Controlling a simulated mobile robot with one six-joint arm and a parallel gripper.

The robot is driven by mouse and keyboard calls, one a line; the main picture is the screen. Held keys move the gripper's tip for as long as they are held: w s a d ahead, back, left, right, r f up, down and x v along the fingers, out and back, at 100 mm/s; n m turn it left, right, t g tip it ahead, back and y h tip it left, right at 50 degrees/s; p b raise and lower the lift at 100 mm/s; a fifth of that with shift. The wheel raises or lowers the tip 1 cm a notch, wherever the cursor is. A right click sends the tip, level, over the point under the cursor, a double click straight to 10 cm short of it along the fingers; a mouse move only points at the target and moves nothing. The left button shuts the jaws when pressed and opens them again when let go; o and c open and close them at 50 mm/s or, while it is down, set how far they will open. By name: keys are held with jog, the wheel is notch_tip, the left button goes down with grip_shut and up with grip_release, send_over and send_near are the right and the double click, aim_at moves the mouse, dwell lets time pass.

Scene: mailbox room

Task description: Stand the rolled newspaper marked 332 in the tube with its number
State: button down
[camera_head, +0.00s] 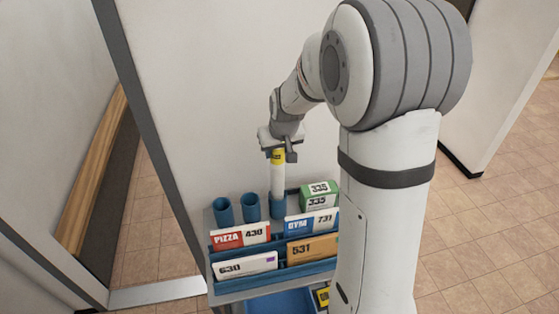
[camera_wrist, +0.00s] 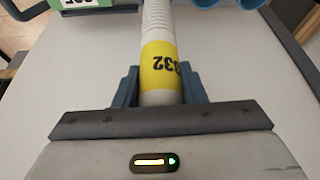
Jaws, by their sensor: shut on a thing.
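The rolled newspaper (camera_head: 277,180) is white with a yellow band and stands upright at the back of the rack. The band (camera_wrist: 160,68) shows part of its number, ending in 32, in the wrist view. My gripper (camera_head: 277,150) is shut on the newspaper near its top. The roll's lower end is at a blue tube (camera_head: 277,207), the rightmost of the row, and seems to be inside its mouth. Two other blue tubes, the left one (camera_head: 223,212) and the middle one (camera_head: 250,207), look empty. No tube numbers are readable.
The rack (camera_head: 225,285) holds mail marked PIZZA 430 (camera_head: 240,236), GYM 731 (camera_head: 312,222), 630 (camera_head: 247,265) and 531 (camera_head: 312,248). A green box marked 335 (camera_head: 319,195) stands right of the held roll. A blue bin (camera_head: 280,303) is below. A wall stands behind.

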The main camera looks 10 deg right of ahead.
aim_at(278, 162)
jog(key=shift+f, duration=2.25)
jog(key=shift+f, duration=0.1)
jog(key=c, duration=0.9)
grip_release()
